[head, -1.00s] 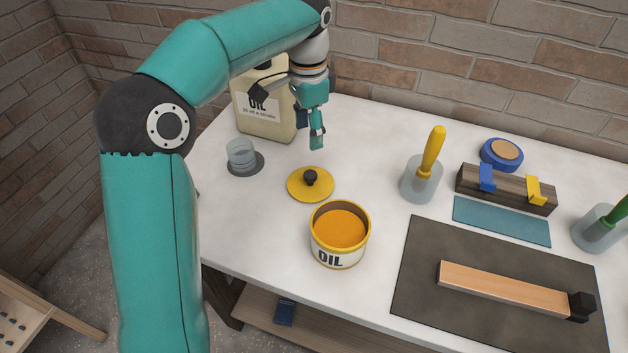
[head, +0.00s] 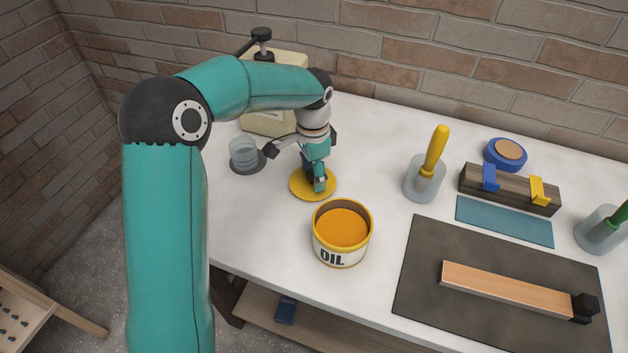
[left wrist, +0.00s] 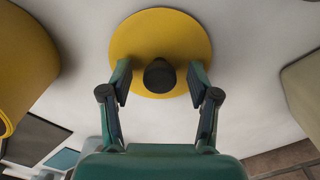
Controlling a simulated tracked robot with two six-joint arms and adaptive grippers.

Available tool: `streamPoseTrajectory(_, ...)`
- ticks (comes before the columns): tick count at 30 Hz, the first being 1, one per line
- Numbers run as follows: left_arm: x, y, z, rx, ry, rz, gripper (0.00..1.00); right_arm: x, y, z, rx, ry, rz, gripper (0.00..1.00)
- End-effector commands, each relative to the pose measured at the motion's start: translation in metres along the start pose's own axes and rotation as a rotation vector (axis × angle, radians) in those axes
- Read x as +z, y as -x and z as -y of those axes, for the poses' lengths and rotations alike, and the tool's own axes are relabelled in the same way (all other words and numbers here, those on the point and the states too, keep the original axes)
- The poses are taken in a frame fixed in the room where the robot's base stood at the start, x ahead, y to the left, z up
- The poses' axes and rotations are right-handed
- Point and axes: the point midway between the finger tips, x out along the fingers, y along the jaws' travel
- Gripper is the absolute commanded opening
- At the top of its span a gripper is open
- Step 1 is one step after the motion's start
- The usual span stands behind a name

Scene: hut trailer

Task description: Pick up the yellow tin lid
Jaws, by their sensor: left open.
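The yellow tin lid (head: 300,185) lies flat on the white table, left of the open oil tin (head: 341,234). In the left wrist view the round yellow lid (left wrist: 160,38) shows its dark knob (left wrist: 159,76) in the middle. My left gripper (head: 317,187) is over the lid and hides the knob in the head view. In the left wrist view my left gripper (left wrist: 160,82) is open, with one finger on each side of the knob and a gap on both sides. My right gripper is not in view.
A yellow-handled brush (head: 430,165) stands in a clear jar to the right. A dark mat (head: 425,285) lies at the right front.

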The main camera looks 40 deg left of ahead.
Motion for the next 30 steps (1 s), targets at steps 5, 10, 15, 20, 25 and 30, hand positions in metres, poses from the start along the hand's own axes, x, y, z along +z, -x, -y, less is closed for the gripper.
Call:
streamPoseTrajectory(5,0.0005,-0.0024,0.0004,-0.001,0.001,-0.001,0.61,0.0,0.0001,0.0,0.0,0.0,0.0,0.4)
streamPoseTrajectory(10,0.0007,-0.0021,0.0006,-0.001,0.001,-0.001,0.46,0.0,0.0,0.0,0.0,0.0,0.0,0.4)
streamPoseTrajectory(15,0.001,-0.002,0.0007,-0.001,0.002,-0.001,0.18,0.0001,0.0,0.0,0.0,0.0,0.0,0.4)
streamPoseTrajectory(20,0.0012,-0.0018,0.0009,-0.001,0.002,-0.001,0.01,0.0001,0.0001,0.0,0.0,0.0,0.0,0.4)
streamPoseTrajectory(25,0.0014,-0.0014,0.001,-0.001,0.003,-0.001,0.01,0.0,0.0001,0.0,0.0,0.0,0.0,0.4)
streamPoseTrajectory(30,0.001,0.0041,0.0013,-0.002,0.003,-0.003,0.01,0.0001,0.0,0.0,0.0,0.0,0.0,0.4)
